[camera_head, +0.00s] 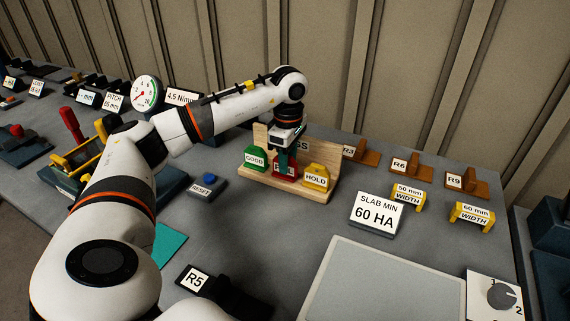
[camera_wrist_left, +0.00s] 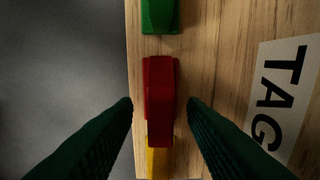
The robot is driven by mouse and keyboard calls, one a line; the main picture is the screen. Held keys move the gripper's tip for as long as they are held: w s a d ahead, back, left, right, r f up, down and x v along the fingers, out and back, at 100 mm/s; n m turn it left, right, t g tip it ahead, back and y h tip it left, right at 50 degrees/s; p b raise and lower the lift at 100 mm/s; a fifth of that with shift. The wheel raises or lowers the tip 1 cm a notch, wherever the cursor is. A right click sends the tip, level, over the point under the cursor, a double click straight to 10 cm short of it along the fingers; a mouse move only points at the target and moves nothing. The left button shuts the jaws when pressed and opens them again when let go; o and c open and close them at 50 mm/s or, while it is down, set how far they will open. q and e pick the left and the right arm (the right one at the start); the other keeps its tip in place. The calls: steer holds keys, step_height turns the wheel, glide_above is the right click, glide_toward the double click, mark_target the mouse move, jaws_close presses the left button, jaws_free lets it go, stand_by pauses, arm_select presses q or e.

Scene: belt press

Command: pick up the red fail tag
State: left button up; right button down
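The red fail tag (camera_head: 285,175) stands in the wooden tag rack (camera_head: 262,188), between the green GOOD tag (camera_head: 256,158) and the yellow HOLD tag (camera_head: 317,177). My left gripper (camera_head: 286,165) points down over the red tag and partly hides it. In the left wrist view the red tag (camera_wrist_left: 159,100) lies between the two dark green fingertips, with a gap on each side. The gripper is open there. The green tag (camera_wrist_left: 160,15) and a bit of the yellow tag (camera_wrist_left: 157,162) also show. My right gripper is out of view.
A RESET box (camera_head: 206,187) with a blue button stands left of the rack. A SLAB MIN sign (camera_head: 376,214) and yellow width gauges (camera_head: 409,195) stand to the right. Brown holders (camera_head: 405,165) line the back. A grey plate (camera_head: 385,285) lies in front.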

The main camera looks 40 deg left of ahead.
arm_select(q)
steer(key=shift+c, duration=0.6)
jaws_close()
step_height(320, 180, up, 10)
stand_by(0.3)
